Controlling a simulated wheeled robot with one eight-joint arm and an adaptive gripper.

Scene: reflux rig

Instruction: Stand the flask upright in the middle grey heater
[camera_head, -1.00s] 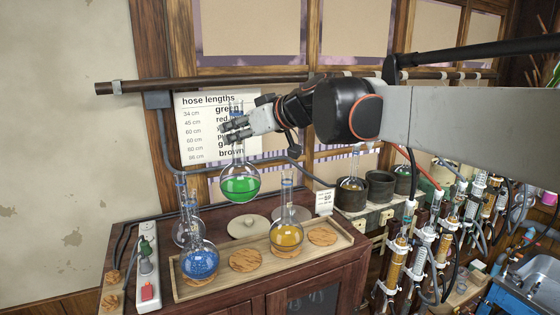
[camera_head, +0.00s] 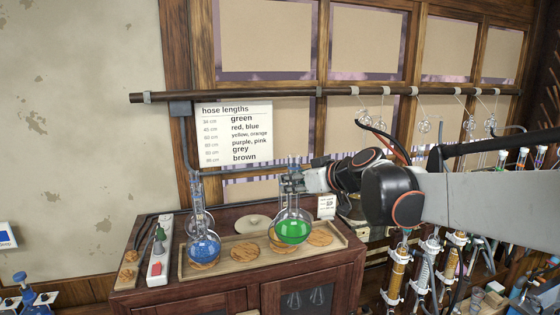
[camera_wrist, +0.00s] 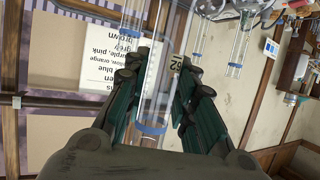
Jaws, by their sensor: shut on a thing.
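The round-bottomed flask with green liquid (camera_head: 293,231) hangs roughly upright from my gripper (camera_head: 291,184), above the right part of the wooden tray. My gripper is shut on its neck. In the wrist view the clear neck with a blue band (camera_wrist: 155,95) stands between the two dark green fingers. The heaters are mostly hidden behind my arm in the head view. Part of a dark heater (camera_head: 352,207) shows at the right end of the cabinet. I cannot make out the middle heater.
A flask with blue liquid (camera_head: 203,251) stands on the wooden tray (camera_head: 232,267), with a clear flask (camera_head: 197,219) behind it. A power strip (camera_head: 160,252) lies to the left. Syringe-like glassware with tubes (camera_head: 398,264) stands right of the cabinet.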

